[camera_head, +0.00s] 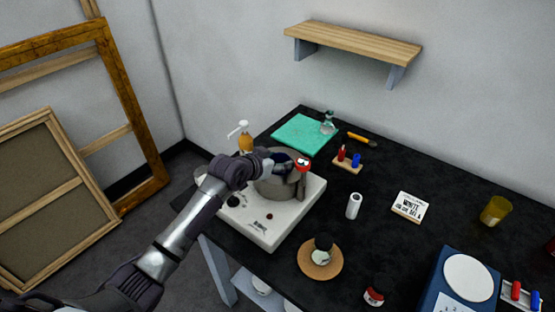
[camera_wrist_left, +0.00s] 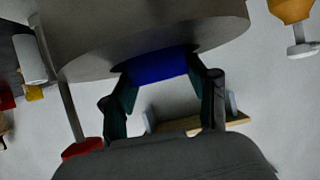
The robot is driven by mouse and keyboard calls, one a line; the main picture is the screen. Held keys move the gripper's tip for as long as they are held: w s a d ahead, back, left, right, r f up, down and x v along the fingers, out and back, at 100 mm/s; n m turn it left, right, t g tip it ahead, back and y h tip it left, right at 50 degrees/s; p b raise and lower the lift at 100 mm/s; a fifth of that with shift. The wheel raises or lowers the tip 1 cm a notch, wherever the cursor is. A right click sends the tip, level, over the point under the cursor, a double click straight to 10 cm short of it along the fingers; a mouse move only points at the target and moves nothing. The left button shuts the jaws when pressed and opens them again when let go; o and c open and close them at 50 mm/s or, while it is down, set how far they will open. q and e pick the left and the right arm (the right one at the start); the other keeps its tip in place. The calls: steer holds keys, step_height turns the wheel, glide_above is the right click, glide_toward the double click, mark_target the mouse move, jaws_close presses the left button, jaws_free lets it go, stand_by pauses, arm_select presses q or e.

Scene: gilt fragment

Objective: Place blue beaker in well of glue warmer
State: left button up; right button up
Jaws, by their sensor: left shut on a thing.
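The glue warmer (camera_head: 283,222) is a white box with a grey round pot (camera_head: 272,189) on top. The pot also fills the top of the left wrist view (camera_wrist_left: 140,35). My left gripper (camera_head: 288,163) is at the pot's top. In the left wrist view its two fingers (camera_wrist_left: 163,85) are closed on the blue beaker (camera_wrist_left: 158,67), which shows as a blue band against the pot's edge. The rest of the beaker is hidden, and I cannot tell how deep it sits in the well. My right gripper is not in view.
A red round knob (camera_head: 303,164) stands by the pot. An amber pump bottle (camera_head: 245,143) is behind the warmer. A white cylinder (camera_head: 353,206), a cork disc (camera_head: 308,265) and a white label block (camera_head: 410,206) stand to the right. A wooden shelf (camera_head: 355,42) is on the wall.

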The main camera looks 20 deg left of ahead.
arm_select(q)
steer(key=shift+f, duration=0.15)
steer(key=o, duration=1.4)
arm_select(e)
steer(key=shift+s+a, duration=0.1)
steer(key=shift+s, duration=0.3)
arm_select(q)
steer(key=shift+s, duration=0.1)
steer(key=b+v, duration=0.1)
steer(key=v, duration=1.1)
steer(key=shift+b, duration=0.3)
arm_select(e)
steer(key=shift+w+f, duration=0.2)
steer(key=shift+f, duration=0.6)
